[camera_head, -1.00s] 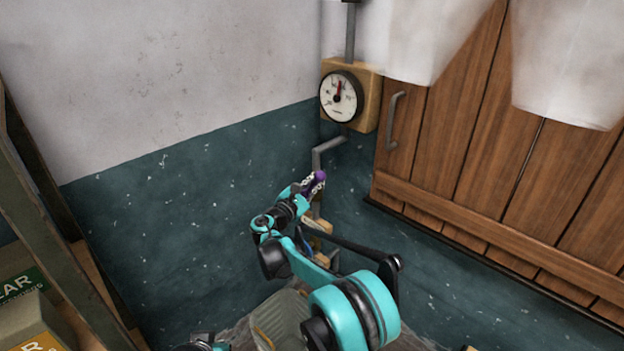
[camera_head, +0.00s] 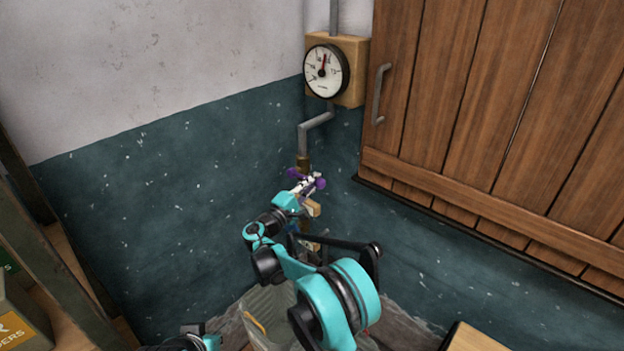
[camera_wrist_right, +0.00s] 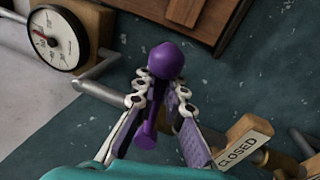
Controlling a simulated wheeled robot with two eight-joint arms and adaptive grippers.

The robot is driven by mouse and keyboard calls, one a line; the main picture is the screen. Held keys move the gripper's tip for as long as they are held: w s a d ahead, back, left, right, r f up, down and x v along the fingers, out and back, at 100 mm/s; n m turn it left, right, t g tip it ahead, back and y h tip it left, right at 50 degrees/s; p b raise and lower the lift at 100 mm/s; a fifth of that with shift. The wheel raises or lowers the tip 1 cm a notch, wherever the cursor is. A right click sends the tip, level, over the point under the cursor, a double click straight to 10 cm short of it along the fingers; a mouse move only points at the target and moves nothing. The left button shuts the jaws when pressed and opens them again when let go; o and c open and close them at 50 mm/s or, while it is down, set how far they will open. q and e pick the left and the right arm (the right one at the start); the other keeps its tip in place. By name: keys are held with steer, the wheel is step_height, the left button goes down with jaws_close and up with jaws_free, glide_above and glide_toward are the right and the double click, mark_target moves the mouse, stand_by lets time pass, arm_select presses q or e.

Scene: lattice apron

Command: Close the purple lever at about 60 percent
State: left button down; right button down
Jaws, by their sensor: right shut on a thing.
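The purple lever (camera_wrist_right: 165,60) has a round knob and sits between the fingers of my right gripper (camera_wrist_right: 162,92) in the right wrist view. The gripper is shut on it. In the head view my right gripper (camera_head: 307,185) is at the pipe below the gauge, and purple parts of the lever (camera_head: 321,183) show at its tip. The lever's base is partly hidden by the fingers, and its exact angle is hard to tell.
A wooden block labelled CLOSED (camera_wrist_right: 242,147) is right of the gripper in the wrist view. A round gauge (camera_head: 326,71) hangs above on the grey pipe (camera_head: 316,122). A wooden shutter with a handle (camera_head: 379,92) is on the right wall. Shelving (camera_head: 62,262) stands at left.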

steer(key=shift+f+m, duration=0.65)
steer(key=shift+m, duration=0.25)
steer(key=c, duration=1.6)
jaws_free()
steer(key=shift+o, duration=0.2)
steer(key=shift+d, duration=0.1)
steer(key=shift+s, duration=0.1)
steer(key=v, duration=1.2)
